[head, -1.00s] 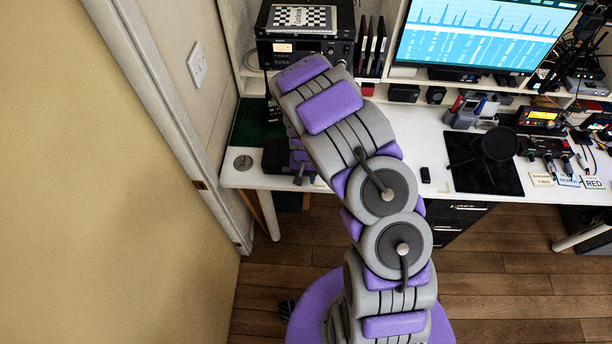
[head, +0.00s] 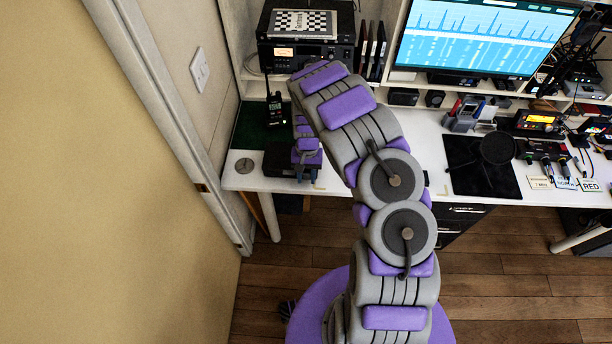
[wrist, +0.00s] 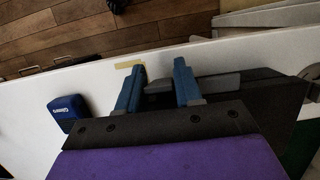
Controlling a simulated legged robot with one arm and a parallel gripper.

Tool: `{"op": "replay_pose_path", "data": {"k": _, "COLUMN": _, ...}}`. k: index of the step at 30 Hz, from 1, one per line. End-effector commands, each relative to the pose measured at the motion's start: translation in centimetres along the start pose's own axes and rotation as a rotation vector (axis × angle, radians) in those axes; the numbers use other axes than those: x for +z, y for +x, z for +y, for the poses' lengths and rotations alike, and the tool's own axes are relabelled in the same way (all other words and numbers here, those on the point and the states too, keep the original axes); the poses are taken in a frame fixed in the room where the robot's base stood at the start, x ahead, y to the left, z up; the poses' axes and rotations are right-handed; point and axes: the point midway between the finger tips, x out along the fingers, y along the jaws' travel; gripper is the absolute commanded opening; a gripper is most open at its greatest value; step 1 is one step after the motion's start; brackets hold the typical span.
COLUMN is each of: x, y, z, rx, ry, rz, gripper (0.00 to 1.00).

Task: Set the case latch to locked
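A black case (head: 275,160) lies on the white desk near its left end in the head view. The dark case (wrist: 285,98) also shows in the wrist view, at the right behind my gripper. A grey strip (wrist: 220,84) lies along its edge; I cannot tell for sure that it is the latch, nor how it is set. My gripper (head: 307,174) points down at the right side of the case. In the wrist view my gripper (wrist: 158,70) has its two blue fingers apart, with a dark part of the case side showing between them. Contact is unclear.
A small blue box (wrist: 68,108) stands on the desk in the wrist view. A handheld radio (head: 274,108) stands behind the case. The wall with a switch (head: 199,66) is close on the left. A black mat (head: 482,165) lies to the right.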

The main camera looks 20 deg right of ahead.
Motion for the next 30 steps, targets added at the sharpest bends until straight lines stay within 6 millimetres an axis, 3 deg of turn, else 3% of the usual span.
{"op": "replay_pose_path", "data": {"k": 8, "x": 0.1, "y": -0.1, "z": 0.0, "rx": 0.0, "ry": 0.0, "rz": -0.001, "gripper": 0.38}}
{"op": "replay_pose_path", "data": {"k": 13, "x": 0.0, "y": -1.6, "z": 0.0, "rx": -0.001, "ry": 0.0, "rz": 0.002, "gripper": 0.38}}
{"op": "replay_pose_path", "data": {"k": 30, "x": -0.1, "y": -13.7, "z": -0.1, "rx": -0.001, "ry": 0.0, "rz": 0.001, "gripper": 0.38}}
